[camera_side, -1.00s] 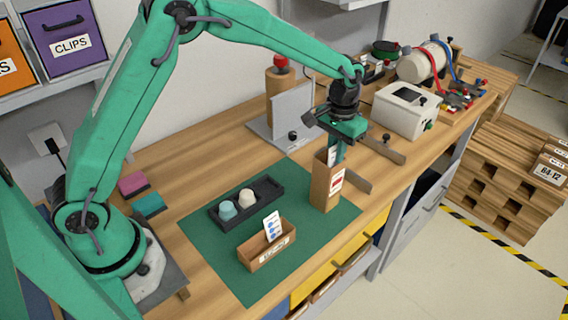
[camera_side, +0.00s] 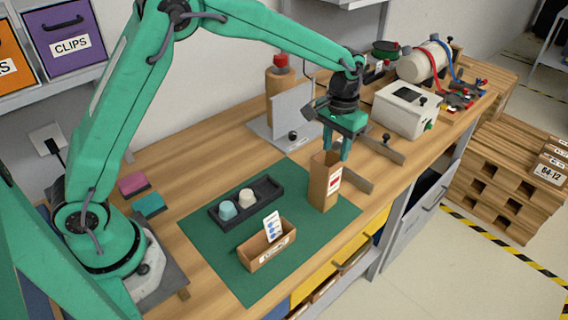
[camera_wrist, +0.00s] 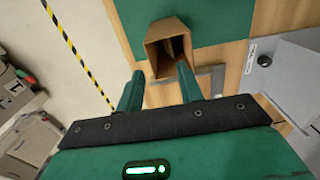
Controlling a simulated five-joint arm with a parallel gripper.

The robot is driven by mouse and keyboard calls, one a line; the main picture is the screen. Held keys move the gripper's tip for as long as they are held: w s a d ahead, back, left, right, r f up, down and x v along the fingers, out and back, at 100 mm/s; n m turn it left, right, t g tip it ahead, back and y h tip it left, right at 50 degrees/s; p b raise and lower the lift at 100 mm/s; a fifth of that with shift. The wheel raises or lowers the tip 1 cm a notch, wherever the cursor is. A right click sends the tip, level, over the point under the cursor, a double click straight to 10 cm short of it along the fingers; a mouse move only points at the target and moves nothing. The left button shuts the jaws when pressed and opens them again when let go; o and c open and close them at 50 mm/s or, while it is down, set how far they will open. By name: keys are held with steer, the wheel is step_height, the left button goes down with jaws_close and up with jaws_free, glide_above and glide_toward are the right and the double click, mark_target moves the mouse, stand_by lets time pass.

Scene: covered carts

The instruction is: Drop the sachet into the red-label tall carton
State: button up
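In the wrist view, the carton's open mouth (camera_wrist: 166,44) lies just beyond the spread fingertips of my gripper (camera_wrist: 160,83). A dark shape shows inside it, too unclear to name. No sachet shows in the side view outside the cartons.
A low carton (camera_side: 258,262) holding a white card with blue dots (camera_side: 272,226) stands on the green mat (camera_side: 213,259). A dark tray (camera_side: 267,189) holds two small cups. A grey upright plate (camera_side: 293,115) stands behind; a white box (camera_side: 404,110) is at right.

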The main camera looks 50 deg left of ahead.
step_height(320, 180, up, 6)
stand_by(0.4)
steer(key=shift+w+d, duration=0.1)
steer(key=shift+r, duration=0.15)
stand_by(0.3)
steer(key=s+a+r+t, duration=0.2)
steer(key=s+a+r, duration=0.25)
steer(key=s, duration=0.25)
steer(key=s+a+r+t, duration=0.1)
steer(key=s+a+r, duration=0.3)
steer(key=s+r, duration=0.3)
steer(key=s+a+f+t, duration=0.1)
steer(key=s+a+f, duration=0.1)
steer(key=s, duration=0.5)
steer(key=s+a+f+t, duration=0.1)
steer(key=s+f, duration=0.1)
steer(key=s, duration=0.5)
steer(key=shift+s+a+t, duration=0.15)
steer(key=shift+a+t, duration=0.15)
steer(key=shift+a, duration=0.1)
